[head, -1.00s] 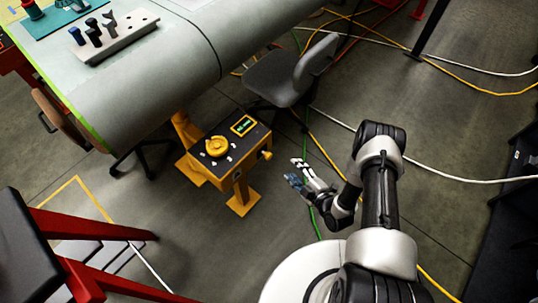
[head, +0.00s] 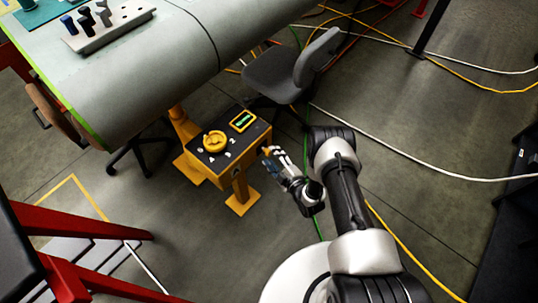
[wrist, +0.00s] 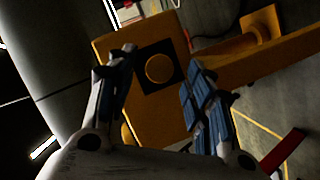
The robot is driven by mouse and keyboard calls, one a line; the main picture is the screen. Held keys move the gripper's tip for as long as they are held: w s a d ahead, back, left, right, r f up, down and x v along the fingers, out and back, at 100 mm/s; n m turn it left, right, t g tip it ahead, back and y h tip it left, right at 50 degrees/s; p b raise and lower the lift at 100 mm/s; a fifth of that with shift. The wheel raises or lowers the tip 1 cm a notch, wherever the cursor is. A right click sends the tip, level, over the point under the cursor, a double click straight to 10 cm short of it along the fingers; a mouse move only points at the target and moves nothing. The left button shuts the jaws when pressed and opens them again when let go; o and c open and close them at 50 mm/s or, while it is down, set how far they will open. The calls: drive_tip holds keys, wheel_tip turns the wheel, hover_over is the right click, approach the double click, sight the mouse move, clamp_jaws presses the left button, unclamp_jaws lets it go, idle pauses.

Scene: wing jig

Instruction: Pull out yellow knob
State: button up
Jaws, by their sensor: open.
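In the head view my gripper (head: 270,158) is close to the right end of the box and hides the knob there. A larger yellow dial (head: 215,141) is on the box's black top.
A small green display (head: 243,120) is beside the dial. The box stands on a yellow post and foot under the edge of a big grey wing panel (head: 140,80). A grey chair (head: 275,78) is behind it. Red steps (head: 90,226) stand at lower left. Cables cross the floor.

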sight(270, 154)
drive_tip(key=shift+b+x, duration=0.5)
drive_tip(key=shift+x, duration=1.4)
drive_tip(key=shift+c, duration=0.5)
clamp_jaws()
